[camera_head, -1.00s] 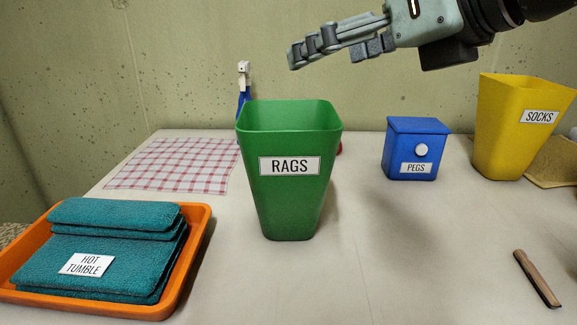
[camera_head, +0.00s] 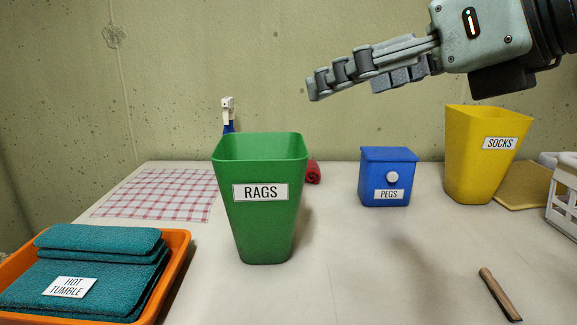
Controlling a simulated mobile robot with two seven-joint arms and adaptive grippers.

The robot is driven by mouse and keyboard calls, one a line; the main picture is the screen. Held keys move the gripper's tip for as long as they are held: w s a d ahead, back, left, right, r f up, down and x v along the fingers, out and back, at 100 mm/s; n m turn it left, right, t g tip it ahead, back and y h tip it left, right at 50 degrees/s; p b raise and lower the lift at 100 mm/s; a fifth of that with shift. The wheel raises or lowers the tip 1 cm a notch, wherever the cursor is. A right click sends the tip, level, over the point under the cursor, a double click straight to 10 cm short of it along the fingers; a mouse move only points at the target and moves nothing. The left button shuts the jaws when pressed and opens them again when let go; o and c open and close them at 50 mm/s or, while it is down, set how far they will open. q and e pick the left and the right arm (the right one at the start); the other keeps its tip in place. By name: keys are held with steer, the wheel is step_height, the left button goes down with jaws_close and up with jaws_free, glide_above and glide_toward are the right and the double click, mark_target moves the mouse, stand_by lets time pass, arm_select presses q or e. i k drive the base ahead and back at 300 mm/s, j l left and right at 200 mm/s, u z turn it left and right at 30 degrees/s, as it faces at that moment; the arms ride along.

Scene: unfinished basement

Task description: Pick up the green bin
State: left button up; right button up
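The green bin (camera_head: 262,225), labelled RAGS, stands upright on the pale table in the middle of the view. Its rim is open at the top, and its inside is mostly hidden. My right gripper (camera_head: 318,86) reaches in from the upper right, above and to the right of the bin's rim, and does not touch it. Its fingers point left and are seen from the side, so the gap between them cannot be judged. Nothing shows held in it. My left gripper is out of view.
A spray bottle (camera_head: 228,115) and red cloth (camera_head: 313,173) are partly hidden behind the bin. An orange tray (camera_head: 178,262) with teal towels is left. A blue PEGS box (camera_head: 386,178), yellow SOCKS bin (camera_head: 475,165), white rack (camera_head: 566,200) and wooden-handled tool (camera_head: 499,294) are right.

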mark_target(261, 176)
steer(key=k+l, duration=1.05)
steer(key=l, duration=0.2)
